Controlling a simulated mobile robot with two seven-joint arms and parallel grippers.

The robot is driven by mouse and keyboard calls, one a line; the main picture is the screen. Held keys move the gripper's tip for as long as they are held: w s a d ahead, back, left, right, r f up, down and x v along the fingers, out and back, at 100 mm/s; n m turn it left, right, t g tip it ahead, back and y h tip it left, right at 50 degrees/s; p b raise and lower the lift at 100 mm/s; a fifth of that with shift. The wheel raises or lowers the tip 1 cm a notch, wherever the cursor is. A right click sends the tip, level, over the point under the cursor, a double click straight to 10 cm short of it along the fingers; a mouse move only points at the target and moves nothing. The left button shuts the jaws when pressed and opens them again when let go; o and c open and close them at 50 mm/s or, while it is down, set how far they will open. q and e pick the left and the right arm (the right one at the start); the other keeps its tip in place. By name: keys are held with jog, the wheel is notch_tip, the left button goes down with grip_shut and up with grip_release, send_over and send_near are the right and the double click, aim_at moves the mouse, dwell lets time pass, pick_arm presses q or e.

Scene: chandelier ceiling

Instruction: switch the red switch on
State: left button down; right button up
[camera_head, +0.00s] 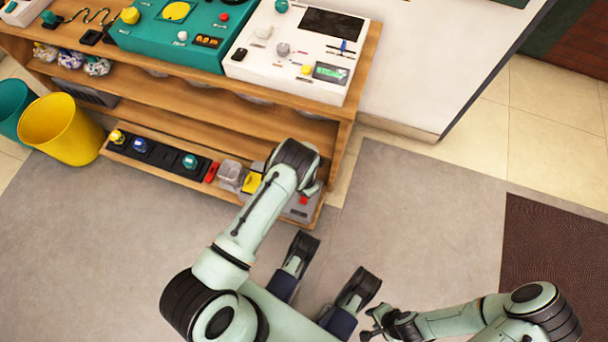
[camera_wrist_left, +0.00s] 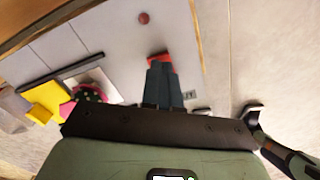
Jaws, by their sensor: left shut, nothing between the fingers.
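In the left wrist view, my left gripper (camera_wrist_left: 163,66) is shut and empty, with its fingertips right at a small red switch (camera_wrist_left: 160,56) on a pale grey panel (camera_wrist_left: 100,40). The fingers partly cover the switch, so I cannot tell its position or whether they touch it. A dark red round knob (camera_wrist_left: 144,18) is farther up the panel. In the head view, the grey panel (camera_head: 290,212) is at the right end of the low shelf, with a red part (camera_head: 303,201) showing. My left wrist hides the left gripper there. My right gripper (camera_head: 367,323) is open and empty, low in the picture.
The wooden shelf unit (camera_head: 205,128) carries a teal console (camera_head: 195,33) and a white console (camera_head: 285,58) on top. A yellow block (camera_head: 252,182), a red part (camera_head: 212,172) and a dark strip (camera_head: 160,152) line the low shelf. A yellow bin (camera_head: 62,130) stands left. Floor on the right is clear.

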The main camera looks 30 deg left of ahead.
pick_arm(q)
jog(key=shift+f, duration=0.75)
jog(key=shift+r, duration=0.15)
jog(key=shift+r+p, duration=1.85)
jog(key=shift+r, duration=1.55)
